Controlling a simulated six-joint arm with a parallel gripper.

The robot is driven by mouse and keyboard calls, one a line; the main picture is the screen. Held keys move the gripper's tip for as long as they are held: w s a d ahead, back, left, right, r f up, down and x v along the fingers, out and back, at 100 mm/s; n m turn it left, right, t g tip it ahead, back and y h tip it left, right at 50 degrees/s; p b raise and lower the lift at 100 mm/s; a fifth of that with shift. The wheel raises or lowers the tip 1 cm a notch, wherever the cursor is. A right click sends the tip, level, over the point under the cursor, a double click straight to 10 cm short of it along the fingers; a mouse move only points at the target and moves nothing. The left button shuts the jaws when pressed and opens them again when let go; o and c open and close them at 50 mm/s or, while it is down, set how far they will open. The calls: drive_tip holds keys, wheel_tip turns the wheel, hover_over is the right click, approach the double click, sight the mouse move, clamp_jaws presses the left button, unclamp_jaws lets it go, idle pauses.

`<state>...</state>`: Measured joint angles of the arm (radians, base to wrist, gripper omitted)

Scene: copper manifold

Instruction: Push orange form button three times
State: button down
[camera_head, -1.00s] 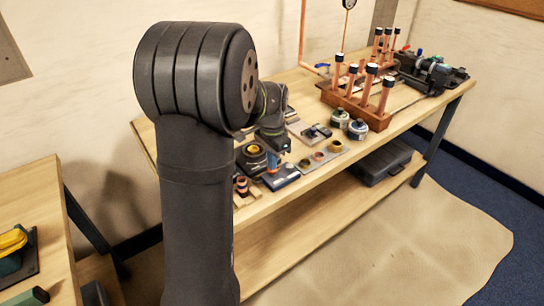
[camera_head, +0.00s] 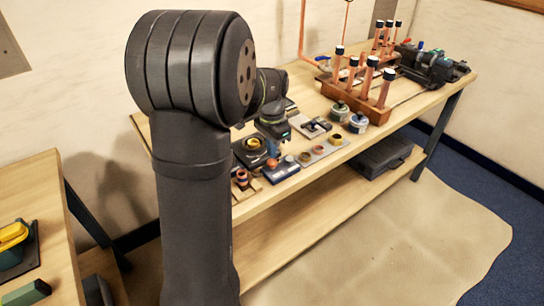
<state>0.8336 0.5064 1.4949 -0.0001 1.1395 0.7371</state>
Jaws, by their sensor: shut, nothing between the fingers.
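A small dark-blue box (camera_head: 283,171) sits near the front edge of the workbench, left of its middle. A small orange-red round button (camera_head: 272,163) shows at the box's left side, just under my gripper. My gripper (camera_head: 274,150) points down over the box, close above the button. Its fingers are shut with nothing held. The fingertips are small and partly dark against the bench, so I cannot tell whether they touch the button.
A black round fixture with a yellow centre (camera_head: 252,143) stands close to the left of my gripper. Small ring parts (camera_head: 319,150) and two tins (camera_head: 357,123) lie to the right. A wooden rack (camera_head: 352,98) with upright copper pipes stands further back.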

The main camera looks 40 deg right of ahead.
sight(272, 161)
wheel_tip(272, 161, up, 10)
drive_tip(key=shift+r, duration=0.25)
idle(0.5)
drive_tip(key=shift+r, duration=0.9)
drive_tip(key=shift+f, duration=0.1)
wheel_tip(272, 161, down, 14)
drive_tip(key=shift+r, duration=0.1)
